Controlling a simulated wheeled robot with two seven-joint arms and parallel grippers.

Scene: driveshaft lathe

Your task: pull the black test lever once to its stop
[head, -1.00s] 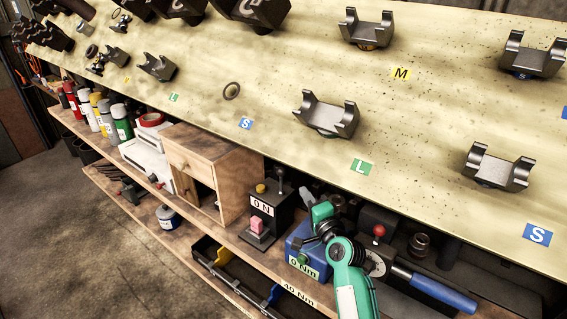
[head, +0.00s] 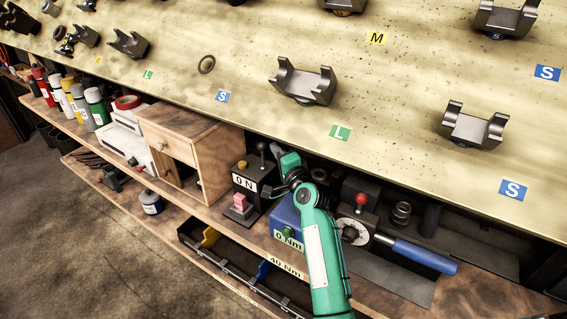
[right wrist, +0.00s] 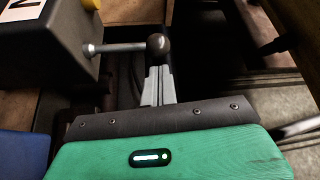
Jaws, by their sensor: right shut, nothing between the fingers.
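The black test lever (head: 262,150) is a short rod with a dark ball knob on top of the black box (head: 247,190) marked "0 N". In the right wrist view its metal rod runs from the box to the ball knob (right wrist: 158,45). My right gripper (right wrist: 157,84) is shut and empty, its fingertips right at the knob. I cannot tell whether they touch it. In the head view the green right gripper (head: 289,161) is just right of the lever, its fingertips mostly hidden. My left gripper is not in view.
Beside the black box are a blue box (head: 285,215) marked "0 Nm" and a blue-handled torque tool (head: 425,257). A wooden cabinet (head: 190,145) stands left. The big sloped panel (head: 240,110) with metal cradles hangs close above the lever. A parts tray (head: 225,256) lies below.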

